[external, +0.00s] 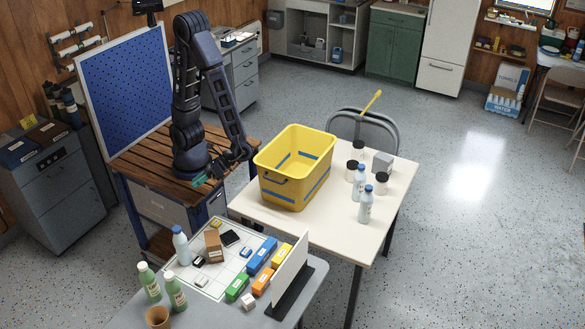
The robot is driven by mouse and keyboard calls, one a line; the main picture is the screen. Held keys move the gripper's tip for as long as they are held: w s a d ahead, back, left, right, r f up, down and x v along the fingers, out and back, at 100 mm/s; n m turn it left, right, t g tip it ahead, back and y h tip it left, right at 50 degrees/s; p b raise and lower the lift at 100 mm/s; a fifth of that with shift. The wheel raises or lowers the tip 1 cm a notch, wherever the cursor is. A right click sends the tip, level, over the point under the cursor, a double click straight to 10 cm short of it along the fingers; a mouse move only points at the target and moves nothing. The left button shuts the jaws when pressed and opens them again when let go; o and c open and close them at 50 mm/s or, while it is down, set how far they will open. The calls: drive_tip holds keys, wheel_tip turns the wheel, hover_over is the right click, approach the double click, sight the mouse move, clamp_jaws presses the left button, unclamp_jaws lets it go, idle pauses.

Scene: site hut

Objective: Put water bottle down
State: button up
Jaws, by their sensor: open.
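A clear bottle with a blue cap (180,247) stands upright at the left back of the near grey table. Two similar blue-capped bottles stand upright on the white table, one farther back (360,183) and one nearer (366,208). I cannot tell which of these is the water bottle meant. My gripper (203,178) is low, left of the yellow bin and beyond the blue-capped bottle on the grey table. It is open, with no bottle seen in it; its fingertips are small and hard to make out.
The yellow bin (283,187) stands on the white table (318,229), with dark-lidded jars and a grey block at the back right. The near table holds green bottles (175,292), a brown cup, coloured blocks and an upright white panel (290,268). The white table's front is clear.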

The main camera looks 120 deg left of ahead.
drive_tip(key=w+d+f+n+h, duration=0.2)
drive_tip(key=d+f+n+h, duration=0.2)
drive_tip(key=d+f, duration=0.1)
drive_tip(key=n+t+h, duration=0.2)
drive_tip(key=n+t, duration=0.1)
drive_tip(key=n, duration=0.2)
approach(174, 235)
drive_tip(key=shift+n+h, duration=0.3)
drive_tip(key=shift+r+x, duration=0.15)
drive_tip(key=shift+x, duration=2.35)
drive_tip(key=shift+r+x, duration=0.15)
drive_tip(key=shift+x, duration=2.35)
drive_tip(key=shift+s, duration=0.1)
clamp_jaws()
